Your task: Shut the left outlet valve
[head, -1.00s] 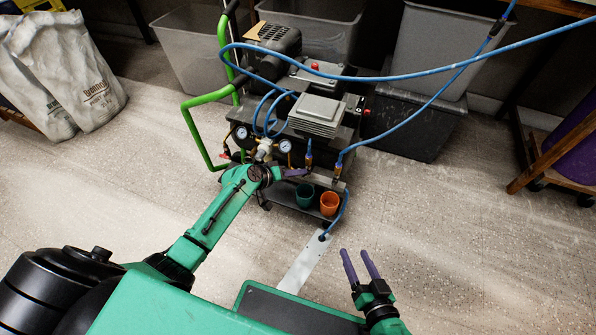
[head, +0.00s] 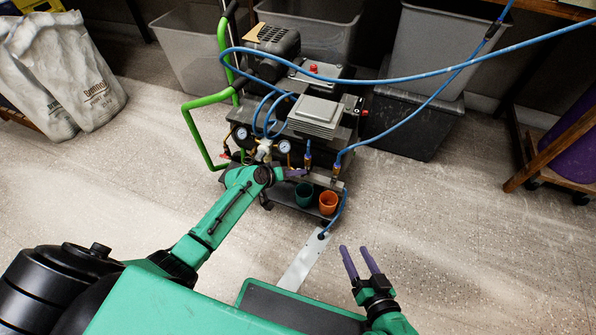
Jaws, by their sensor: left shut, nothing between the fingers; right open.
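The air compressor (head: 317,117) stands on the floor ahead, with two round gauges and a pale regulator (head: 264,149) on its front. Right of the gauges, a brass outlet fitting with a blue top (head: 308,157) stands up. Another brass fitting (head: 337,167) with a blue hose is further right. A small red part shows left of the gauges (head: 225,154). I cannot make out any valve handle's position. My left gripper (head: 299,173) is shut and empty, just below and left of the blue-topped fitting; contact is unclear. My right gripper (head: 360,262) is open and empty, over the floor.
A green cup (head: 304,194) and an orange cup (head: 328,202) stand on a low shelf below my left gripper. Blue hoses (head: 420,75) cross above the compressor. A green tube handle (head: 191,127) is at its left. Floor at the right (head: 460,220) is clear.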

